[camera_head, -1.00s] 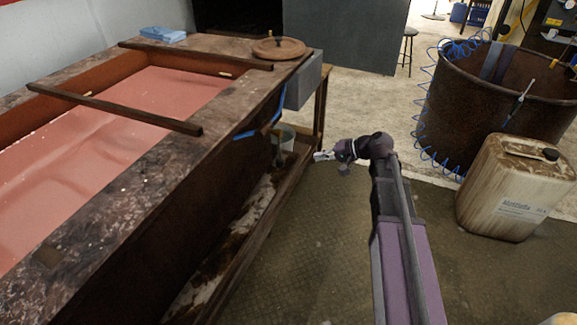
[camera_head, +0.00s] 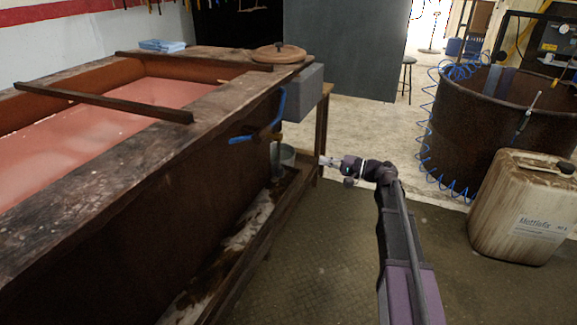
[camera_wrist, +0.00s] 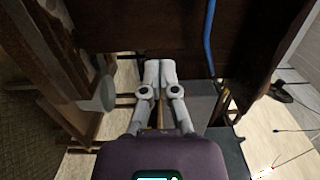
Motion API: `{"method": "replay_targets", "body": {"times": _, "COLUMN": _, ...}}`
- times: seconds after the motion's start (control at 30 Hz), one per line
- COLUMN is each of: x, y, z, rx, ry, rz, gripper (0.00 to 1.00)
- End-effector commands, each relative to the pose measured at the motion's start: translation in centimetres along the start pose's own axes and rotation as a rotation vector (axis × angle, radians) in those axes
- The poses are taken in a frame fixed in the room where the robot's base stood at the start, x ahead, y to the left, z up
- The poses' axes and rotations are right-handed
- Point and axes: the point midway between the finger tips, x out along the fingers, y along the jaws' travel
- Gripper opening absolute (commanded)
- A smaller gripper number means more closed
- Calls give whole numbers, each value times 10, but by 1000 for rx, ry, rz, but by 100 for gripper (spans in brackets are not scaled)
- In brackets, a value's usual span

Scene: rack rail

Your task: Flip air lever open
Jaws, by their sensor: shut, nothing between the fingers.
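The blue lever (camera_head: 262,132) is on the side of the wooden tank, below its rim near the grey box (camera_head: 304,92). Its lower end sticks out to the left and a blue upright part rises along the tank's corner. In the wrist view a blue rod (camera_wrist: 209,38) shows, right of my fingers. My gripper (camera_head: 322,161) is to the right of and lower than the lever, apart from it. In the wrist view its two pale fingers (camera_wrist: 160,70) are together with nothing between them.
The wooden tank (camera_head: 120,150) with reddish liquid fills the left. A bucket (camera_head: 285,155) stands on its low shelf. A plastic canister (camera_head: 525,208) and a rusty drum (camera_head: 500,120) with a blue coiled hose stand at right. Floor between is clear.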

Motion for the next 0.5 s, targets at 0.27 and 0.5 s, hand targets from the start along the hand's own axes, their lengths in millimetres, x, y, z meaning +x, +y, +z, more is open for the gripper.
{"method": "replay_targets", "body": {"times": 0.27, "x": 0, "y": 0, "z": 0, "rx": 0, "ry": 0, "rz": 1, "gripper": 0}}
{"method": "replay_targets", "body": {"times": 0.5, "x": 8, "y": 0, "z": 0, "rx": 0, "ry": 0, "rz": 1, "gripper": 0}}
